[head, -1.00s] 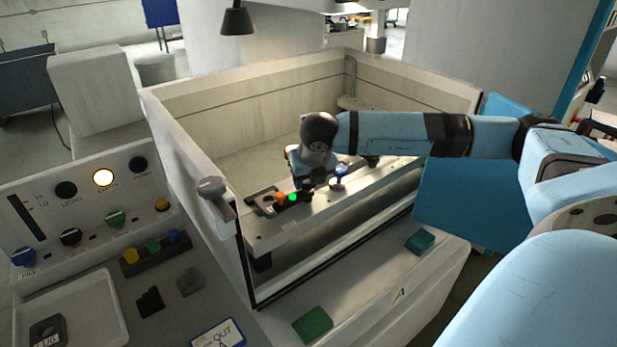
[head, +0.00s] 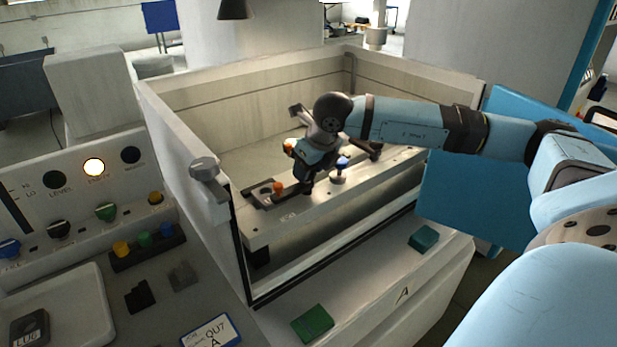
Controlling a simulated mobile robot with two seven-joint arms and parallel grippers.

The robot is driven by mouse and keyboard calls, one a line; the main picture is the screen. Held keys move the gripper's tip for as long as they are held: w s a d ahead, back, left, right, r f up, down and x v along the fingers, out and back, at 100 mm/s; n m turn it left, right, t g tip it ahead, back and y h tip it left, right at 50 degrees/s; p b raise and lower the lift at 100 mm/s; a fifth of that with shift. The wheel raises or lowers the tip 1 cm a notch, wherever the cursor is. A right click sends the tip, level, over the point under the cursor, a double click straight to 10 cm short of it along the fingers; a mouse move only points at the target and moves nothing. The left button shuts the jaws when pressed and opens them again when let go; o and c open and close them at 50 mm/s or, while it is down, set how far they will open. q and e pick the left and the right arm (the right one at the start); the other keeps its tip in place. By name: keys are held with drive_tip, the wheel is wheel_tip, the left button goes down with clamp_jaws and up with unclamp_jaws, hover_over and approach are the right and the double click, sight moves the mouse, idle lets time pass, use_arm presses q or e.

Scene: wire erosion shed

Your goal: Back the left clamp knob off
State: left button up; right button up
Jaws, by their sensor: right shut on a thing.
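The left clamp knob, orange (head: 278,187), stands at the left end of the pale metal rail (head: 262,238) along the front of the tank. A blue knob (head: 342,162) stands further right on the same rail. My right gripper (head: 293,188) points down at the rail from the right, just beside the orange knob, and is shut on it; the fingers are small and dark, so the exact contact is hard to see. My left gripper is not in view.
The open tank's left wall (head: 195,150) and grey corner post (head: 207,172) stand close left of the gripper. A control panel (head: 85,195) with coloured knobs and a lit lamp is further left. Green blocks (head: 313,322) lie on the front ledge.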

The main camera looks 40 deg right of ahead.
drive_tip(key=n+y+b, duration=0.1)
drive_tip(key=n, duration=0.2)
drive_tip(key=shift+d+n+b, duration=0.15)
drive_tip(key=shift+n+b, duration=0.2)
drive_tip(key=shift+n, duration=0.05)
drive_tip(key=n+y, duration=0.1)
drive_tip(key=n, duration=0.1)
drive_tip(key=n+g+y, duration=0.1)
drive_tip(key=n, duration=0.1)
drive_tip(key=shift+w+d+n+b, duration=0.1)
drive_tip(key=shift+w+n+b, duration=0.05)
drive_tip(key=shift+n+b, duration=0.2)
drive_tip(key=n+g, duration=0.1)
drive_tip(key=n, duration=0.1)
drive_tip(key=n+y, duration=0.1)
drive_tip(key=n, duration=0.1)
drive_tip(key=shift+w+r+g, duration=0.1)
drive_tip(key=shift+g, duration=0.3)
drive_tip(key=shift+w+d+n+g, duration=0.1)
drive_tip(key=shift+n+g, duration=0.6)
drive_tip(key=shift+n, duration=1.35)
drive_tip(key=o, duration=0.9)
drive_tip(key=shift+o, duration=0.2)
